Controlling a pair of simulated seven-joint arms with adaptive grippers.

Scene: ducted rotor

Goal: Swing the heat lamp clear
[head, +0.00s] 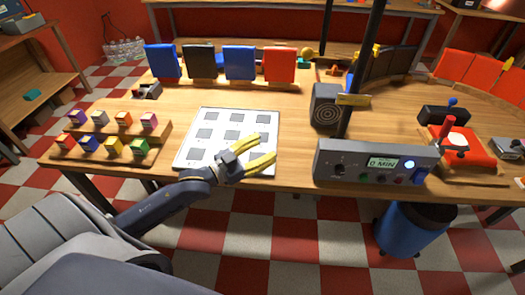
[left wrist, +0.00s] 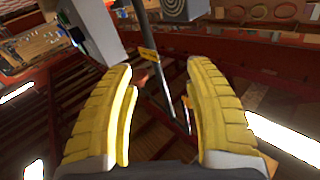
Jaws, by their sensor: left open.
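A grey box with a dark ringed round face, which looks like the heat lamp (head: 326,106), is beside a black upright pole (head: 363,60) at the table's middle right. A yellow bar (head: 353,99) sticks out at its right, across the pole. In the left wrist view the ringed face (left wrist: 182,8) is at the top edge and the yellow bar (left wrist: 149,54) shows beyond my fingers. My left gripper (head: 266,147) is open and empty, above the white sheet, left of the lamp and apart from it. My right gripper is not in view.
A control box (head: 376,163) reading "0 MIN" stands at the front edge, near the pole. A white sheet (head: 187,160) with grey squares lies under my left gripper. A stepped wooden rack (head: 60,154) with coloured blocks is at left. Coloured panels (head: 240,63) stand behind.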

